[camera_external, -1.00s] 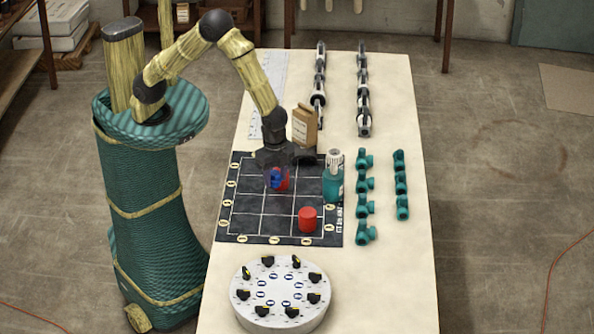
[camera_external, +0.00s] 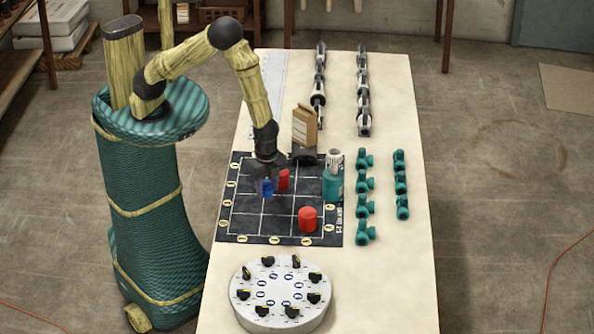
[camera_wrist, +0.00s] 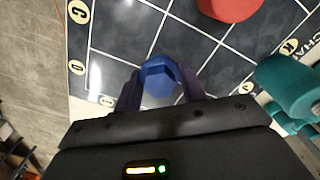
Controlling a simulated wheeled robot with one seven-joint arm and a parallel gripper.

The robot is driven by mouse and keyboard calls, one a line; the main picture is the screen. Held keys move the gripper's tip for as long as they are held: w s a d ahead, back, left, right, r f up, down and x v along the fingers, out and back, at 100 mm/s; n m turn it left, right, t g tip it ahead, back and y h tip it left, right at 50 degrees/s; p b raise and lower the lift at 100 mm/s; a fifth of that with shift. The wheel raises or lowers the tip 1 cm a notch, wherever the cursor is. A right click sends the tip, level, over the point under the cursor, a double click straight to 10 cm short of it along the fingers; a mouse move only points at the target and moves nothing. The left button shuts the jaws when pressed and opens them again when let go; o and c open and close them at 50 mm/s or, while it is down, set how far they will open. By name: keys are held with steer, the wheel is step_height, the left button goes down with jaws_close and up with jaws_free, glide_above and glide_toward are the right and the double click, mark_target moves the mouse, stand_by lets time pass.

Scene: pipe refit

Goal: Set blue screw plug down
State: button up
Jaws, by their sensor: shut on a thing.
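The blue screw plug (camera_external: 266,188) is between the fingers of my gripper (camera_external: 264,186), over the dark gridded mat (camera_external: 250,220). In the wrist view the blue plug (camera_wrist: 159,76) sits between the two dark fingers of my gripper (camera_wrist: 155,88), which is shut on it. I cannot tell whether its underside touches the mat. One red plug (camera_external: 283,180) stands just right of my gripper, partly behind it. Another red plug (camera_external: 308,218) stands at the mat's lower right and shows in the wrist view (camera_wrist: 230,8).
A brown box (camera_external: 304,127) stands behind the mat. Teal fittings (camera_external: 364,184) line the right side, and a round white dial board (camera_external: 280,295) lies in front.

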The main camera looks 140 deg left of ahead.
mark_target(268, 197)
steer(key=shift+f, duration=0.15)
steer(key=shift+f+p, duration=0.35)
steer(key=shift+f, duration=1.75)
steer(key=shift+f, duration=0.15)
steer(key=o, duration=0.9)
steer(key=shift+o, duration=0.2)
step_height(268, 197, up, 12)
steer(key=shift+r+b, duration=0.15)
steer(key=shift+b, duration=0.85)
